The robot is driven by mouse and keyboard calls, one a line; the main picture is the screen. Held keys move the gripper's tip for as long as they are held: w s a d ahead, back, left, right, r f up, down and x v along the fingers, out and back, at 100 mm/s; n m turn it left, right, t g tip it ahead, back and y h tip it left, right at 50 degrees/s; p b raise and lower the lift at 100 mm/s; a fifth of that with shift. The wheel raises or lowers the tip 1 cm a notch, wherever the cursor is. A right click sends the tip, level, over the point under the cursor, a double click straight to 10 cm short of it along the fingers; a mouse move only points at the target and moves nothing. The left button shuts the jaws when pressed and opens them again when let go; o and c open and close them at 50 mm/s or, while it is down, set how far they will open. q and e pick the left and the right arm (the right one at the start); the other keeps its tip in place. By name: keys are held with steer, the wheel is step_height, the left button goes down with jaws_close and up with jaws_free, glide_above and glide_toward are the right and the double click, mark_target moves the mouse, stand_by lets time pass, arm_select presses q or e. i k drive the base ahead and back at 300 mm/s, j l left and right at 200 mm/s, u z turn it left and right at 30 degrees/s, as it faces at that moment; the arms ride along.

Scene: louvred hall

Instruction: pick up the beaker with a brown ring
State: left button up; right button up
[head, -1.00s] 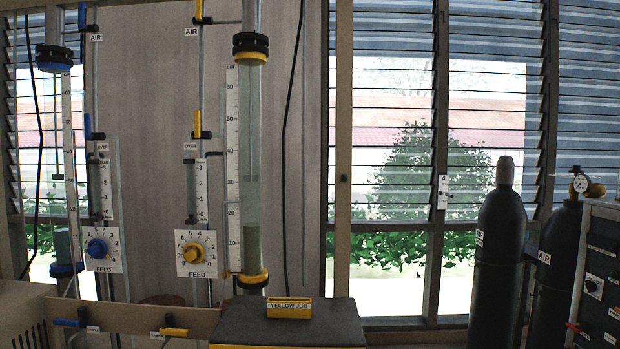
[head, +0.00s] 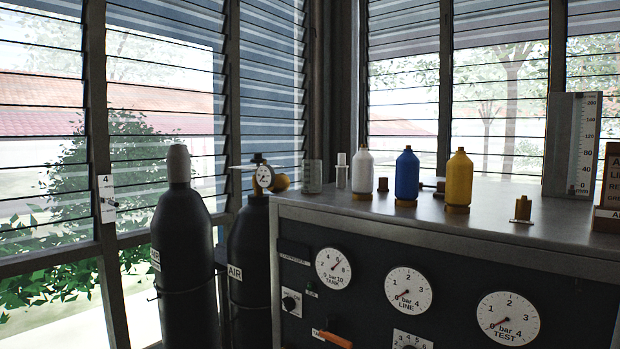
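A clear, beaker-like vessel (head: 312,177) stands at the far left end of the grey cabinet top (head: 480,204). It is small in the picture, and I cannot make out a brown ring on it. Just right of it stands a narrow clear vessel with a pale top (head: 341,171). A white bottle (head: 362,173), a blue bottle (head: 406,176) and a yellow bottle (head: 458,179) stand in a row to the right, each with a brown band at its base. Neither of my grippers is in view.
Two dark gas cylinders (head: 181,255) (head: 250,265) stand left of the cabinet, by the louvred windows. The cabinet's front carries gauges (head: 408,290) and an orange handle (head: 335,339). A scaled upright plate (head: 573,145) stands at the back right. The front middle of the top is clear.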

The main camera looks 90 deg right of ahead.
mark_target(311, 169)
steer(key=l+z, duration=0.25)
steer(key=z, duration=0.15)
steer(key=l+z, duration=0.2)
steer(key=z, duration=0.25)
steer(key=i+l+z, duration=0.1)
steer(key=z, duration=0.3)
steer(key=i+l+z, duration=0.1)
steer(key=l+z, duration=0.3)
steer(key=j, duration=0.1)
